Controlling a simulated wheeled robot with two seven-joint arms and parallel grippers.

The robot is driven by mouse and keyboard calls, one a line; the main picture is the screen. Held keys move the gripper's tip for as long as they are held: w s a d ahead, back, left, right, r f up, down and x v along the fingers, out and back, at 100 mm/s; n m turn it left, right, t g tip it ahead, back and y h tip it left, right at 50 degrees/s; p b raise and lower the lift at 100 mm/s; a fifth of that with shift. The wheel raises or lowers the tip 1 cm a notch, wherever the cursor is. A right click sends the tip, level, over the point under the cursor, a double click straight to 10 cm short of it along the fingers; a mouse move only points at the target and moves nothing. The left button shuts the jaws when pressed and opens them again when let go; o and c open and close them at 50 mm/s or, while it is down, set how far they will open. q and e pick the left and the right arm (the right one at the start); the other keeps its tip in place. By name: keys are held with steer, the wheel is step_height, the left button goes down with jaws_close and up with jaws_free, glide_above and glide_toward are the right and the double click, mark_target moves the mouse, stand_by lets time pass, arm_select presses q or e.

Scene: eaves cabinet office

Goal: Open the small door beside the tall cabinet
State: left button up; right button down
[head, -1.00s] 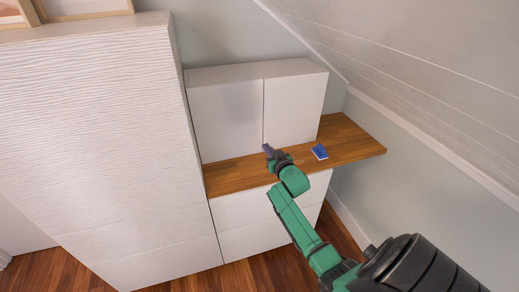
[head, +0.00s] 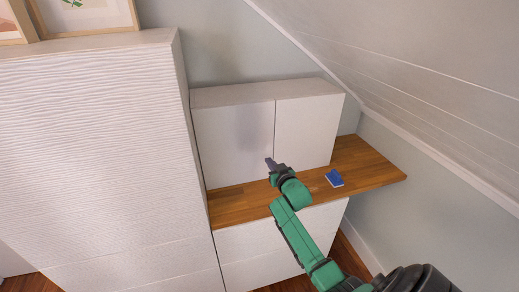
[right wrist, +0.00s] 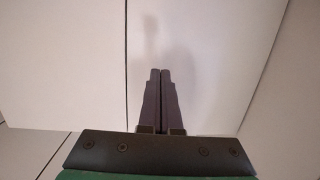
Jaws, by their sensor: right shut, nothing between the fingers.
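The tall white cabinet (head: 95,150) with a rippled front fills the left of the head view. Beside it, a low white cabinet with two small doors stands on a wooden counter (head: 235,198). Its left door (head: 228,145) is next to the tall cabinet, its right door (head: 305,135) on the far side of a thin seam. Both look closed. My right gripper (head: 268,161) is shut and empty in front of the doors, near the lower end of the seam. In the right wrist view its fingers (right wrist: 160,75) point at a white panel; contact cannot be told. My left gripper is not in view.
A small blue object (head: 334,178) lies on the counter to the right of my right gripper. White drawer fronts (head: 265,237) are below the counter. A sloped ceiling (head: 430,60) closes in at the right. Framed pictures (head: 85,15) stand on the tall cabinet.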

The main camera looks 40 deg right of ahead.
arm_select(q)
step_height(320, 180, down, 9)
steer(key=b, duration=0.9)
arm_select(e)
steer(key=x, duration=0.3)
steer(key=r+x, duration=0.1)
steer(key=x, duration=0.5)
steer(key=shift+w+r, duration=0.15)
steer(key=shift+r, duration=0.3)
steer(key=p, duration=1.4)
glide_toward(259, 145)
steer(key=s+a+f, duration=0.1)
steer(key=s+a, duration=0.1)
steer(key=s, duration=0.6)
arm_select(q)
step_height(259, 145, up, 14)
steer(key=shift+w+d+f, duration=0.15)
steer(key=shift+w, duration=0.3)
arm_select(e)
steer(key=shift+w+f, duration=0.2)
steer(key=shift+f, duration=0.05)
